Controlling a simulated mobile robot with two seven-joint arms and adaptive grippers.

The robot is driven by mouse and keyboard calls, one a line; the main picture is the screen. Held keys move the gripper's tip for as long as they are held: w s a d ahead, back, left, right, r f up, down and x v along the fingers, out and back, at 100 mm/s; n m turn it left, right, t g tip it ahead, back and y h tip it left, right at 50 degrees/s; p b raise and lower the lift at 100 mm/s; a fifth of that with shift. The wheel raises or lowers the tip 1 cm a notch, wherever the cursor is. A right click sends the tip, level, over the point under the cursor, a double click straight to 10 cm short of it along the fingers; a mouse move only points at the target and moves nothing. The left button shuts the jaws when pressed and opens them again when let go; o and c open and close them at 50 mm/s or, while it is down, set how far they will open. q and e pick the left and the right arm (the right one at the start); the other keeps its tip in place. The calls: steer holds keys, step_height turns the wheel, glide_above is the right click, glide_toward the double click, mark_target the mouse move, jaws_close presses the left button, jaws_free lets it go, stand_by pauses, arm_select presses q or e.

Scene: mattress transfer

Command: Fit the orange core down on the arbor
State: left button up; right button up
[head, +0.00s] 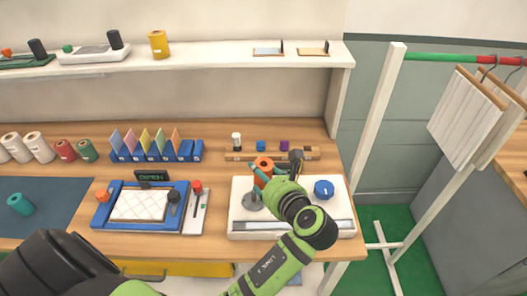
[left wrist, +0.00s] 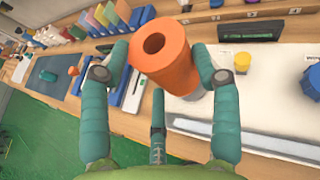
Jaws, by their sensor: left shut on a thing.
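The orange core (head: 263,164) is a short hollow cylinder, held above the white machine (head: 240,226). In the left wrist view the core (left wrist: 168,57) shows its open bore towards the camera. My left gripper (head: 265,174) is shut on it, with teal fingers at its sides in the left wrist view (left wrist: 168,70). A grey piece with a round base, seemingly the arbor (head: 252,201), stands on the machine just below the core in the head view. The fingers partly cover this area, and I cannot tell whether core and arbor touch. My right gripper is not in view.
A blue knob (head: 323,188) is at the machine's right. A wooden rack (head: 230,156) with small coloured pieces stands behind it. A blue-framed tray (head: 105,214) lies to the left. Rolls (head: 40,147) and a blue card holder (head: 185,151) line the back.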

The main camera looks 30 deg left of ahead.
arm_select(q)
steer(key=a, duration=0.1)
steer(key=w+a+p, duration=0.1)
steer(key=a+p, duration=0.1)
steer(key=shift+w+n+g, duration=0.25)
steer(key=shift+n+g, duration=0.05)
steer(key=shift+g, duration=0.1)
step_height(320, 180, down, 7)
steer(key=a+b, duration=0.1)
steer(key=b, duration=0.1)
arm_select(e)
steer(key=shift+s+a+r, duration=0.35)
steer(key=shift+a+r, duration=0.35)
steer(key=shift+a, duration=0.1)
arm_select(q)
steer(key=shift+a+r, duration=0.1)
steer(key=shift+a, duration=0.05)
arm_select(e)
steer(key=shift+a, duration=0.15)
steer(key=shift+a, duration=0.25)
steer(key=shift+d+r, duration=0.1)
arm_select(q)
steer(key=shift+p, duration=0.35)
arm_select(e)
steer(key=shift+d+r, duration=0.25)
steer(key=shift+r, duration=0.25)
